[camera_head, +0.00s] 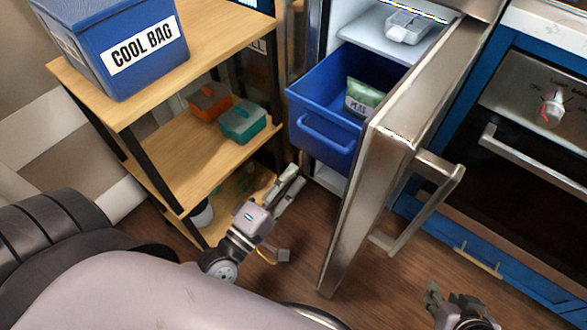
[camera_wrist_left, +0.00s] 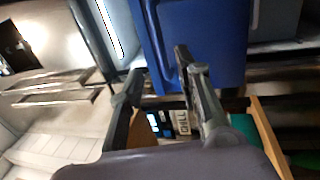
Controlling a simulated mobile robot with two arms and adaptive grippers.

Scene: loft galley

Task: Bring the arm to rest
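My left gripper (camera_head: 290,184) is in front of the open fridge, between the wooden shelf unit and the fridge door, below the blue drawer. In the left wrist view its two fingers (camera_wrist_left: 158,68) are apart, with nothing held between them. The blue drawer (camera_wrist_left: 212,45) lies beyond the fingers there. My right gripper (camera_head: 434,297) is low at the bottom right of the head view, over the floor, partly cut off. Whether its fingers are open or shut is unclear.
The fridge door (camera_head: 385,150) stands open just right of my left gripper. The blue drawer (camera_head: 325,135) is pulled out and holds a green packet (camera_head: 363,97). The shelf unit (camera_head: 200,165) bears a cool bag (camera_head: 115,45), an orange box (camera_head: 209,101) and a teal box (camera_head: 243,121).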

